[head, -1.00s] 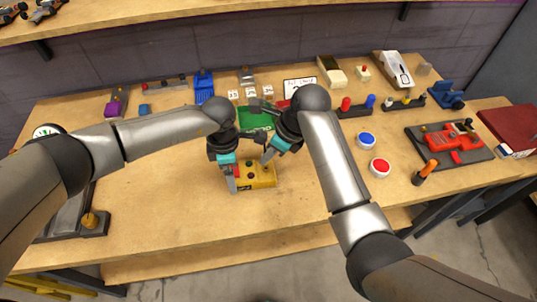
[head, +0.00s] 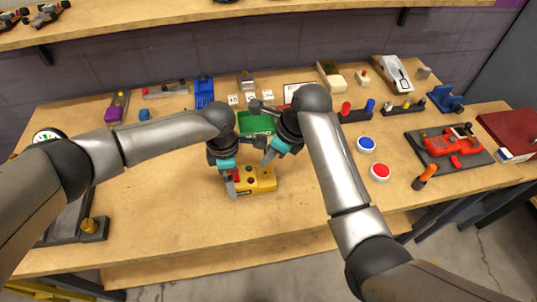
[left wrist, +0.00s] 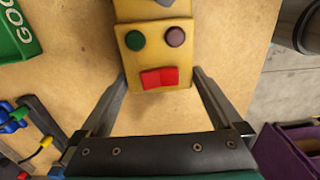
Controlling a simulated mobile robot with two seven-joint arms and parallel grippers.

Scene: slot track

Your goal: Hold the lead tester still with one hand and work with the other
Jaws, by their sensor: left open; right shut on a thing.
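The lead tester (head: 262,180) is a yellow box lying on the workbench below both grippers. In the left wrist view the lead tester (left wrist: 158,64) shows a green button, a dark reddish button and a red block at its near end. My left gripper (head: 232,188) is open, one finger on each side of that end, with gaps visible beside the box. My right gripper (head: 267,161) is shut at the tester's far part and appears to grip it; its own fingers hide the exact contact. A grey tip shows on the tester at the top of the left wrist view.
A green tray (head: 256,123) stands just behind the tester. A blue button (head: 366,144) and a red button (head: 380,172) are to the right, beside an orange-handled tool (head: 425,176). The front bench is clear.

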